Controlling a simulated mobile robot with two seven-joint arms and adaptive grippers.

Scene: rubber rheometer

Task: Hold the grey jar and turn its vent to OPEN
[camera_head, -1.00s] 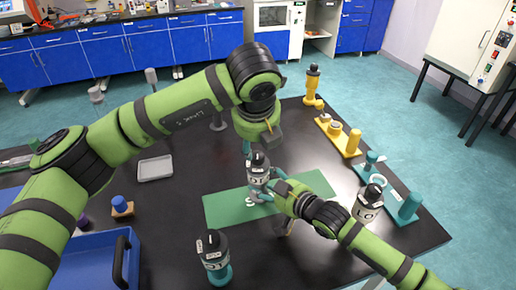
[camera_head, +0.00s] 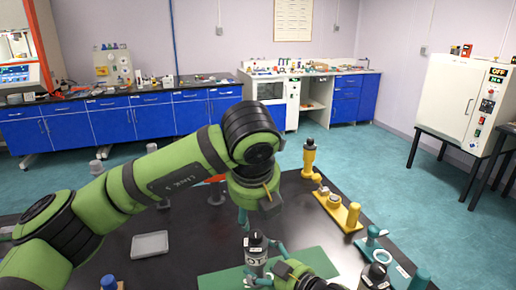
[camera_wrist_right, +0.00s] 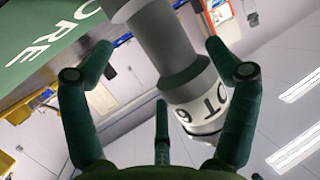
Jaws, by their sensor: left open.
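The grey jar (camera_head: 256,262) stands upright on the green mat (camera_head: 218,281) in the head view, with a black top and a white lettered label. Its vent setting is too small to read. My left gripper (camera_head: 243,217) is open, just above and left of the jar's top, and looks empty. My right gripper (camera_head: 262,278) is at the jar's lower part, partly cut off by the frame's bottom edge. In the right wrist view the jar (camera_wrist_right: 182,70) stands between the spread fingers of my right gripper (camera_wrist_right: 160,50), with gaps on both sides.
Another black-topped jar (camera_head: 375,276) and a teal stand (camera_head: 395,262) are at the right. A yellow stand (camera_head: 338,214) and yellow bottle (camera_head: 309,157) are at the back right. A grey tray (camera_head: 150,245) lies at the left. The dark table (camera_head: 195,235) is clear between tray and jar.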

